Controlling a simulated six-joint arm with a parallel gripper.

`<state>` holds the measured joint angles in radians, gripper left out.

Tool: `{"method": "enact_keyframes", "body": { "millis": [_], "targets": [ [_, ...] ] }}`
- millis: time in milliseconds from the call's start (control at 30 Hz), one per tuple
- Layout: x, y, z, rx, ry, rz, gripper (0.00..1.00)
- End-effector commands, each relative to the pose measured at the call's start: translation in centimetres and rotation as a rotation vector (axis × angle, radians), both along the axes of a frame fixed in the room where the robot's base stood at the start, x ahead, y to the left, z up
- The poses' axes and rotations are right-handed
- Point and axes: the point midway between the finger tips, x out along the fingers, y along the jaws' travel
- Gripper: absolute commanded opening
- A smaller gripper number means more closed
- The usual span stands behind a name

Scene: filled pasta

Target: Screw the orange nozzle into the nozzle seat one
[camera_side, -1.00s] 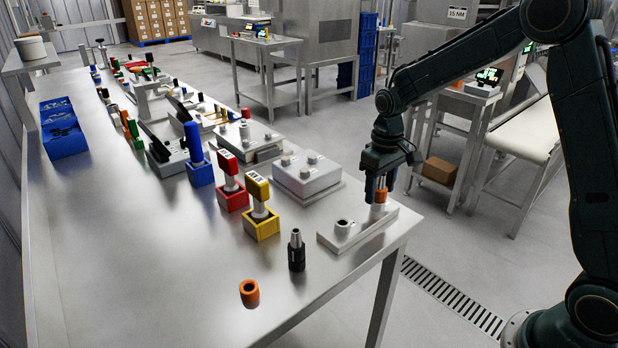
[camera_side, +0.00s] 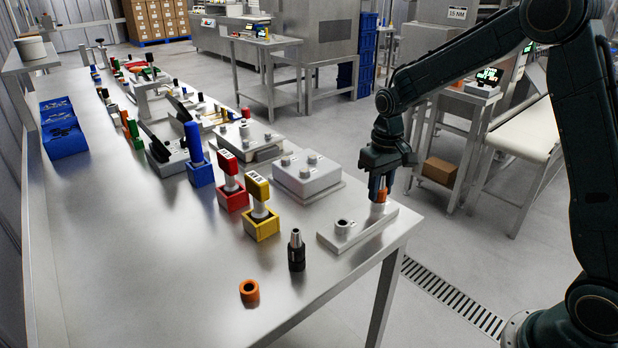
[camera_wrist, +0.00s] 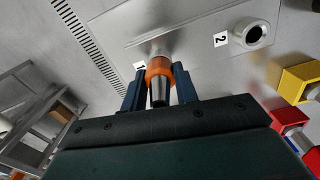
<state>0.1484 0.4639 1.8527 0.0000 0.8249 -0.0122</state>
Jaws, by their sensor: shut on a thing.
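The orange nozzle (camera_wrist: 158,68), an orange collar with a metal tapered end, is between the two fingers of my gripper (camera_wrist: 160,78) in the wrist view. My gripper (camera_side: 380,188) is shut on it and points down at the right end of the grey seat plate (camera_side: 336,243). The nozzle (camera_side: 381,197) stands upright at nozzle seat one (camera_side: 377,209), beside the label 1 (camera_wrist: 139,66). The nozzle's lower end and the seat's opening are hidden, so I cannot tell how deep it sits. Nozzle seat two (camera_side: 343,226) is empty.
A black nozzle with a metal tip (camera_side: 296,250) and a loose orange ring (camera_side: 249,291) stand left of the plate. A yellow holder (camera_side: 261,226), a red holder (camera_side: 232,197) and a grey block (camera_side: 308,180) are behind. The table edge is close on the right.

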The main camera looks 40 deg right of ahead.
Motion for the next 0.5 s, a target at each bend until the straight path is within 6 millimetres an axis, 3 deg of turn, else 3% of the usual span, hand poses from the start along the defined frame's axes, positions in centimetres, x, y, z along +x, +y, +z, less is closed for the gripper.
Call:
{"method": "enact_keyframes", "body": {
  "millis": [500],
  "targets": [
    [0.01, 0.0, -0.05, 0.0, 0.0, -0.4, 0.02]
  ]
}}
